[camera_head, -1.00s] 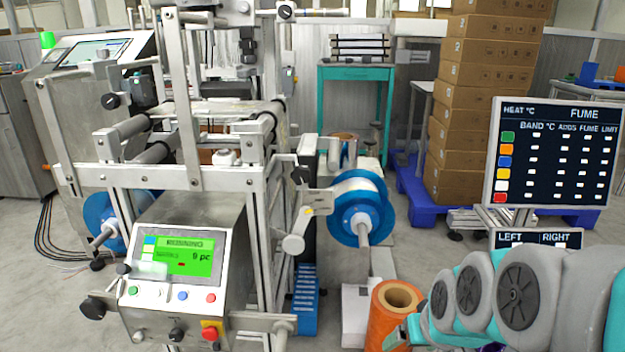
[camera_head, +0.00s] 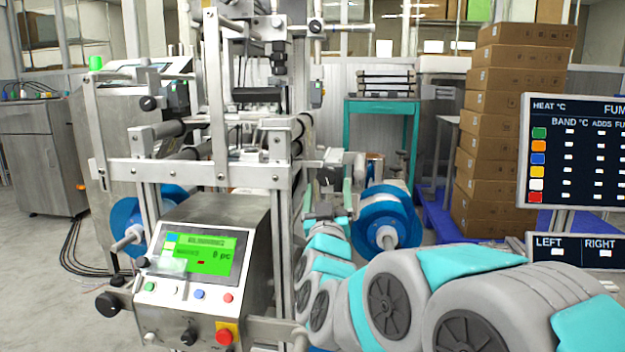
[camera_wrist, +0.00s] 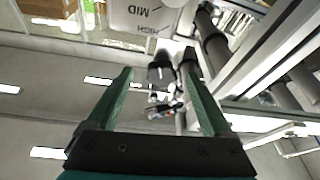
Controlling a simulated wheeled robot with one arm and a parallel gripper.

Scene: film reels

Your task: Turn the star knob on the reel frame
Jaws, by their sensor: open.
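A dark star knob (camera_head: 324,182) sits on the right side of the metal reel frame (camera_head: 205,173) in the head view, small and partly hidden by my gripper. In the wrist view a dark knob (camera_wrist: 160,72) shows between and beyond the two green fingers, with a gap to each side. My gripper (camera_head: 328,196) is open and points away from me at the knob; it also shows in the wrist view (camera_wrist: 156,80). I cannot tell how far the fingertips are from the knob.
A blue reel (camera_head: 387,218) stands close to the right of my gripper. A control box with a green screen (camera_head: 200,255) stands in front of the frame. Stacked cartons (camera_head: 510,130) and a fume display (camera_head: 575,150) are at the right.

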